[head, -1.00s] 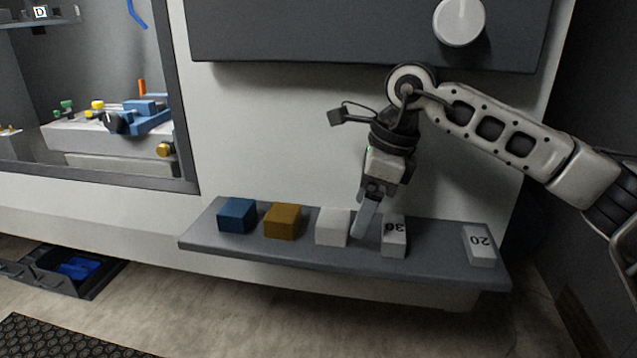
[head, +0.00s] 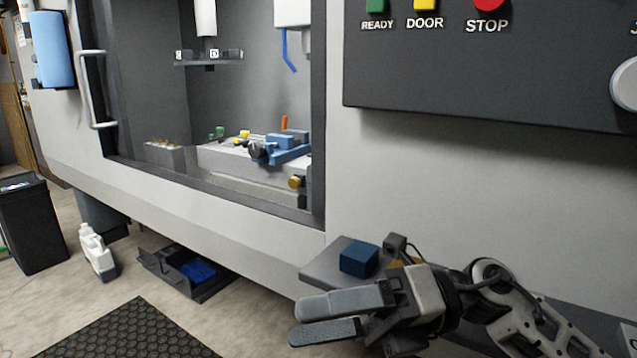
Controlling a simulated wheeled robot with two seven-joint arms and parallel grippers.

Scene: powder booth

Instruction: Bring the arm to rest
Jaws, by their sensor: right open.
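My right arm comes in from the lower right in the head view. My right gripper (head: 328,318) is in front of the grey shelf (head: 320,270), with its fingers pointing left. The two fingers are apart and nothing shows between them. A blue block (head: 359,259) sits on the shelf just behind the gripper. A sliver of the yellow block (head: 396,263) shows behind the gripper. Most of the shelf is hidden by my arm. My left gripper is not in view.
A dark panel (head: 480,95) with READY, DOOR and STOP buttons is at the upper right. The booth opening (head: 225,110) holds a blue fixture (head: 285,148). A black tray (head: 190,278), a white bottle (head: 98,250) and a dark bin (head: 32,225) stand lower left. A black mat (head: 135,335) lies on the floor.

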